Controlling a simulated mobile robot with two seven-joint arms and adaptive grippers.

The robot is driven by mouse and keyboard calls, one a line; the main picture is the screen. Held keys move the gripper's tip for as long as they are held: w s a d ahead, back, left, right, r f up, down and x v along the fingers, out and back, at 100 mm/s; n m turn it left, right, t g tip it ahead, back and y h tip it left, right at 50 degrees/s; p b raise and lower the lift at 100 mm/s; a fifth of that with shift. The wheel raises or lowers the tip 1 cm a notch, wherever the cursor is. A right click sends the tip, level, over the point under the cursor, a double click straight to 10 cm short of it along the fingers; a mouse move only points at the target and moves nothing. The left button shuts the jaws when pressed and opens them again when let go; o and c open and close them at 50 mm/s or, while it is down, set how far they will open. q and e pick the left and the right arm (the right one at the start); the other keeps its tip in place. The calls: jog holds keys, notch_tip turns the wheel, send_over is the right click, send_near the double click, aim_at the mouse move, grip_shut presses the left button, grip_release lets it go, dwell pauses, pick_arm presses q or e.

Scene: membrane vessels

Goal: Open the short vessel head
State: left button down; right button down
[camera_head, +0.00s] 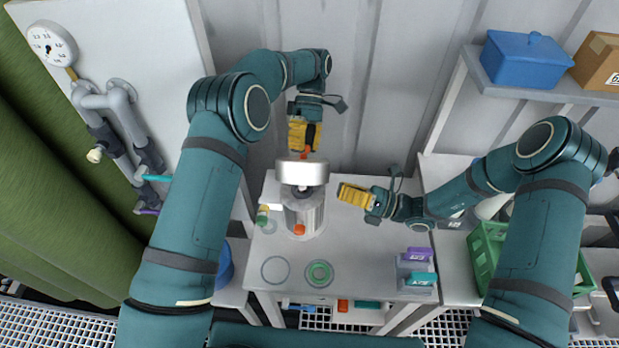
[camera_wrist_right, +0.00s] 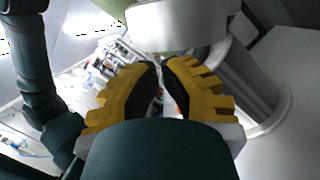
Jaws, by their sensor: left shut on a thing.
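The short vessel (camera_head: 305,215) stands on the table, a pale cylinder with an orange-red part (camera_head: 299,230) low on its front. Its white, drum-shaped head (camera_head: 302,172) is above the body, with a darker band between them; I cannot tell how large any gap is. My left gripper (camera_head: 304,150) is above the head and shut on its orange-red handle. My right gripper (camera_head: 345,192) is to the right of the vessel, empty, its yellow fingers together. In the right wrist view its fingertips (camera_wrist_right: 162,66) point toward the pale head (camera_wrist_right: 175,25) and body (camera_wrist_right: 255,85).
A grey ring (camera_head: 275,270) and a green ring (camera_head: 319,273) lie on the table's front. A holder with purple and teal pieces (camera_head: 416,267) stands front right. A green crate (camera_head: 486,250) is right. A blue bin (camera_head: 526,60) sits on a shelf. Mid-right table is clear.

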pick_arm(q)
jog(key=shift+a+f, duration=0.15)
pick_arm(e)
jog(key=x, duration=1)
jog(key=shift+w, duration=0.1)
jog(key=shift+r, duration=0.1)
jog(key=shift+w+r, duration=0.55)
jog(key=shift+d, duration=0.1)
pick_arm(q)
jog(key=c, duration=0.7)
grip_release()
pick_arm(e)
jog(key=shift+w, duration=0.1)
pick_arm(q)
jog(key=shift+o, duration=0.2)
jog(key=shift+w, duration=0.1)
